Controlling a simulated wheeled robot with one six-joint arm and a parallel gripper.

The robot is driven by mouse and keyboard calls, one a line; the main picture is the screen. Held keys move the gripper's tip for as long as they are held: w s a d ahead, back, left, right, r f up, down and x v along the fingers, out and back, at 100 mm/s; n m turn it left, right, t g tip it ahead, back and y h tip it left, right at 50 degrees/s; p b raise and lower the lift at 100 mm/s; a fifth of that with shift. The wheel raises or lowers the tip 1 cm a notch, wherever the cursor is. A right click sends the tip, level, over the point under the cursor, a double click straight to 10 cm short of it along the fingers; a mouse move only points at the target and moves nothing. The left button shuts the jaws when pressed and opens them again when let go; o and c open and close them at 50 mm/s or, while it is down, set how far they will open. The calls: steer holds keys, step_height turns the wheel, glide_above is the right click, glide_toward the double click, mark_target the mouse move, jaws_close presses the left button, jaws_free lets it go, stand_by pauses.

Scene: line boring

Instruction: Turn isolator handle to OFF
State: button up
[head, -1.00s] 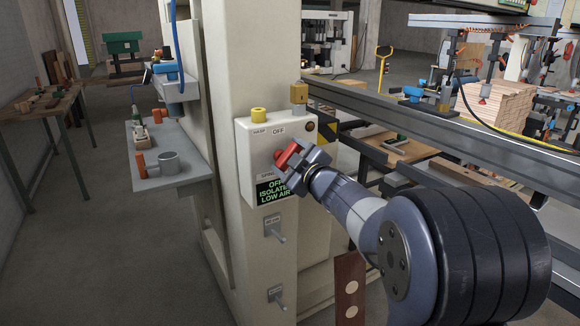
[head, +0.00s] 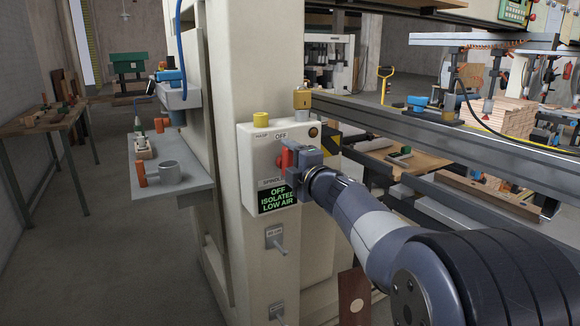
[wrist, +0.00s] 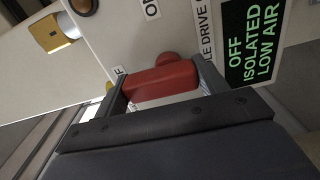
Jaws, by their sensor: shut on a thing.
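The red isolator handle (head: 284,160) is on the front of the cream box on the machine column and stands close to upright. An OFF label is above it. My gripper (head: 292,157) is shut on the handle. In the wrist view the red handle (wrist: 160,84) lies between the two fingers of my gripper (wrist: 158,88), one at each end of the visible red part. The display (head: 277,197) below reads OFF, ISOLATED, LOW AIR; it also shows in the wrist view (wrist: 252,45). My gripper hides part of the handle and the box front.
A small lever (head: 278,241) sticks out lower on the column. A long machine rail (head: 420,143) runs to the right. Floor is clear at left.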

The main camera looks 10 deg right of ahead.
stand_by(0.6)
steer(key=o, duration=1)
steer(key=shift+s, duration=0.1)
steer(key=v, duration=1)
steer(key=shift+s+d, duration=0.1)
steer(key=shift+s, duration=0.25)
steer(key=x, duration=1.1)
steer(key=shift+s, duration=0.15)
